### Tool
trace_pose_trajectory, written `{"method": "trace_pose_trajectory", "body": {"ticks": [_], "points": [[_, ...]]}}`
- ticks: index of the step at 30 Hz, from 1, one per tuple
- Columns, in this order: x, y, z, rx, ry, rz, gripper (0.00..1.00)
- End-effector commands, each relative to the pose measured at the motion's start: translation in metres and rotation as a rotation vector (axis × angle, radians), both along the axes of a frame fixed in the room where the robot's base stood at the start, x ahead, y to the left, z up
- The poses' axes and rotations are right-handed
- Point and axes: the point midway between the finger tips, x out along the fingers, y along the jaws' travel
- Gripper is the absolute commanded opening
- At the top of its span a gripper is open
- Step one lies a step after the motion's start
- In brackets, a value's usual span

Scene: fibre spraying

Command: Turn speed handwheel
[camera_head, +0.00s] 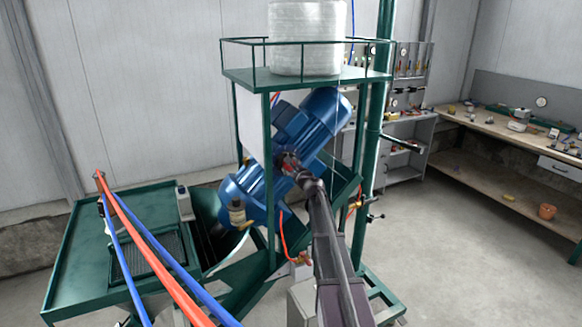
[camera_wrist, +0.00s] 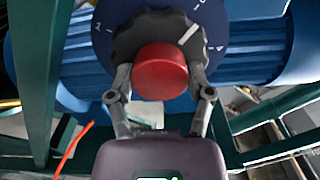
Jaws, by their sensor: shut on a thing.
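The speed handwheel shows in the wrist view as a black knurled wheel (camera_wrist: 128,42) with a red cap (camera_wrist: 160,72) and a white pointer mark. It sits in front of a dark blue numbered dial (camera_wrist: 225,25) on the blue motor body. The white mark points to the upper right, near the 4. My gripper (camera_wrist: 160,85) has one finger on each side of the handwheel and is shut on it. In the head view my gripper (camera_head: 288,162) reaches the blue motor unit (camera_head: 318,118), and the wheel is mostly hidden there.
Green frame posts (camera_head: 268,180) stand close to my arm. A white fibre roll (camera_head: 306,38) stands on the platform above. Red and blue hoses (camera_head: 150,250) cross at the left. A workbench (camera_head: 490,130) stands at the right, with open floor before it.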

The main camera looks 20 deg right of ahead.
Motion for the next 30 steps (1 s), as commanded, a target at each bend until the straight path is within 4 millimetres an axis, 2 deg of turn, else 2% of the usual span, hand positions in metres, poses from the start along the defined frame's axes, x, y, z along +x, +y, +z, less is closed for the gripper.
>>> {"method": "trace_pose_trajectory", "body": {"ticks": [8,9,11,12,25,30], "points": [[0.0019,-0.0001,0.0008,0.002,-0.001,0.000,0.19],[0.0019,-0.0001,0.0008,0.002,-0.001,0.000,0.79],[0.0017,-0.0001,0.0008,0.002,-0.001,0.000,0.96],[0.0016,-0.0001,0.0006,0.001,-0.001,0.000,1.00],[0.0000,-0.0001,0.0002,0.000,-0.001,-0.001,1.00],[-0.0064,-0.0002,0.0001,0.000,-0.001,-0.001,1.00]]}}
